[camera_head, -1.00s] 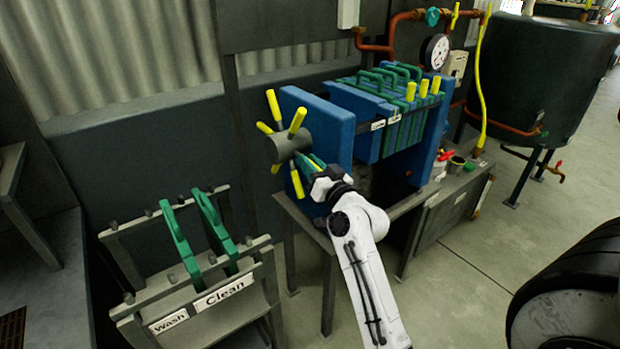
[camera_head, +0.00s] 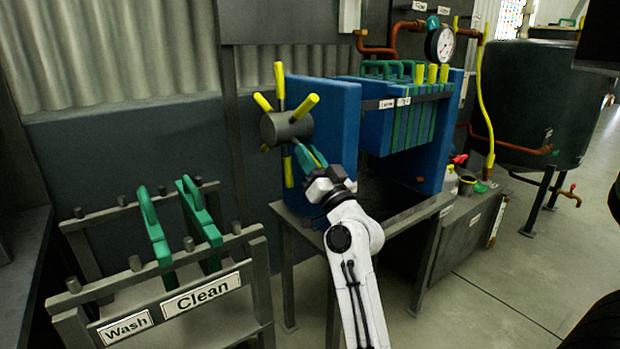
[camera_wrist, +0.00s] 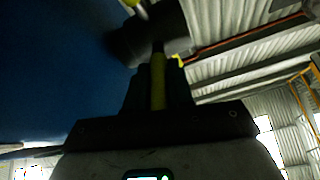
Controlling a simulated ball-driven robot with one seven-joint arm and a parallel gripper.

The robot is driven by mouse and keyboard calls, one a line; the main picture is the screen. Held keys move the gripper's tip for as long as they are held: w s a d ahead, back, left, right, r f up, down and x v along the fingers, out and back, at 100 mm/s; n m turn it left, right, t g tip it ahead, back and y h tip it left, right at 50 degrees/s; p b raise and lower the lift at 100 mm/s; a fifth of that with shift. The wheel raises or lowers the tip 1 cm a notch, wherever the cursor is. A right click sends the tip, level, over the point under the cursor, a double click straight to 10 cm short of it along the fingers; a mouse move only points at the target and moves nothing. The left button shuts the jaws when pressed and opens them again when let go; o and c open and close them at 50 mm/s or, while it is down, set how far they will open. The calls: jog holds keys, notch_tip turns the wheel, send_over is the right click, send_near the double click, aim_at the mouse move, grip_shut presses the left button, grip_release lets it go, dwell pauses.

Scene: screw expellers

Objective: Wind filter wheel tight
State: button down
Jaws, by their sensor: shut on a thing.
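The filter wheel (camera_head: 287,129) is a grey hub with several yellow spokes, on the left face of the blue filter press (camera_head: 325,117). My gripper (camera_head: 306,152) is at the lower right of the hub, beside the blue end plate. In the wrist view my gripper (camera_wrist: 158,88) is shut on a yellow spoke (camera_wrist: 158,75), which runs from between the fingers up to the dark hub (camera_wrist: 150,38). In the head view the gripped spoke is mostly hidden by my fingers. Green-handled plates (camera_head: 405,72) sit in the press.
A grey rack (camera_head: 160,270) with "Wash" and "Clean" labels holds green plates at the lower left. A pressure gauge (camera_head: 440,44) and copper pipes are behind the press. A dark tank (camera_head: 535,100) stands at the right. Floor (camera_head: 500,270) is clear right of the press stand.

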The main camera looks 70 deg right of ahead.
jog(key=f+b, duration=0.1)
jog(key=b, duration=0.2)
jog(key=shift+w+d+f+t, duration=0.1)
jog(key=shift+f+t, duration=0.15)
jog(key=shift+t, duration=0.15)
jog(key=shift+w+h+b, duration=0.15)
jog(key=shift+h+b, duration=0.25)
jog(key=shift+b, duration=1.05)
jog(key=c, duration=1)
grip_release()
jog(key=b+v, duration=0.2)
jog(key=v, duration=0.8)
jog(key=shift+s+f, duration=0.25)
jog(key=shift+f, duration=0.1)
